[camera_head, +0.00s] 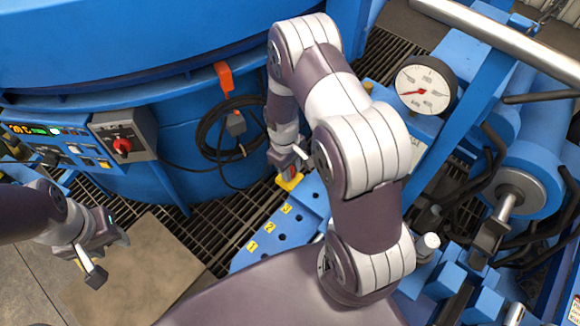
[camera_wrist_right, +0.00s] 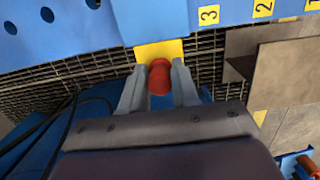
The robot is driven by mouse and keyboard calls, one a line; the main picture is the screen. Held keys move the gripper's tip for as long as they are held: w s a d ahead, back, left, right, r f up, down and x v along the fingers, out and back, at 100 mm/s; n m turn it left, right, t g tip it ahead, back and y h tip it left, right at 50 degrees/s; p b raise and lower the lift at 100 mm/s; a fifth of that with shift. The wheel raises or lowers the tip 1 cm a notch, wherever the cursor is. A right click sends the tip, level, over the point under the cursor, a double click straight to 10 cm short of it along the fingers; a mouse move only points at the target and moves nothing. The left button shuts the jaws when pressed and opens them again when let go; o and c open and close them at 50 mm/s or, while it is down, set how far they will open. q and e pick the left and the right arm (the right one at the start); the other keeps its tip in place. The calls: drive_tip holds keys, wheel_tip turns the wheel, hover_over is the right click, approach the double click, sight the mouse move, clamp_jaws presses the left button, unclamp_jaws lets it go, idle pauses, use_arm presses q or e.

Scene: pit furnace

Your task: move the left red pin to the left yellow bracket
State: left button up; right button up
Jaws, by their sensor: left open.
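A red pin (camera_wrist_right: 160,77) sits between the fingers of my right gripper (camera_wrist_right: 159,88), which look closed against both its sides. A yellow bracket (camera_wrist_right: 170,48) on the edge of the blue plate lies right beside the pin; I cannot tell whether the pin is seated in it. In the head view the right gripper (camera_head: 291,168) is at the yellow bracket (camera_head: 289,183), and the red pin (camera_head: 293,171) shows only as a small patch. My left gripper (camera_head: 106,252) is open and empty at the lower left, far from the bracket.
The blue plate (camera_head: 283,226) has holes and yellow number labels. A blue furnace wall (camera_head: 170,55), a coiled black cable (camera_head: 222,130) and a control panel with a red knob (camera_head: 122,146) are behind. A gauge (camera_head: 425,88) and blue machinery stand right. Floor grating is open around the plate.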

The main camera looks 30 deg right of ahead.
drive_tip(key=o, duration=0.5)
wheel_tip(320, 180, up, 13)
drive_tip(key=w+p, duration=0.1)
drive_tip(key=p, duration=0.1)
drive_tip(key=shift+w+a+f, duration=0.15)
drive_tip(key=shift+w+a, duration=0.05)
drive_tip(key=shift+a, duration=0.1)
drive_tip(key=shift+f, duration=0.1)
